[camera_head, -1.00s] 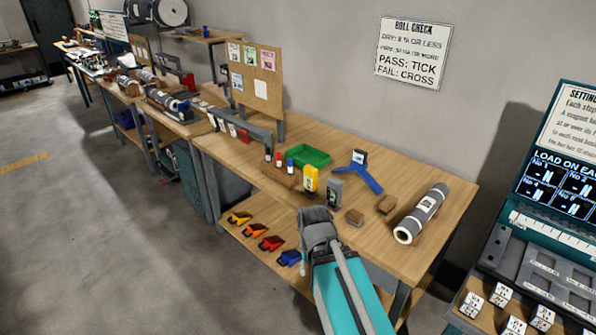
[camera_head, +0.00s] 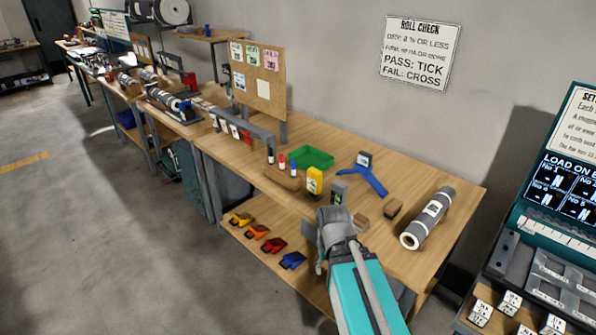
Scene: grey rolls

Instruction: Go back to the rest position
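My arm reaches in from the bottom of the view, and its grey end with my gripper (camera_head: 334,226) is over the front edge of the wooden bench (camera_head: 335,143). The fingers are too small and too much hidden by the arm to tell whether they are open or shut. I see no object clearly held. A grey roll (camera_head: 428,218) with white ends and a label lies at the right end of the bench, apart from my gripper. Small brown blocks (camera_head: 393,207) lie between the roll and my gripper.
A yellow device (camera_head: 314,182), a grey meter (camera_head: 339,193), a green tray (camera_head: 310,158) and a blue stand (camera_head: 368,178) are on the bench. Coloured clips (camera_head: 292,260) lie on the lower shelf. A teal console (camera_head: 558,190) stands at right. The floor at left is clear.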

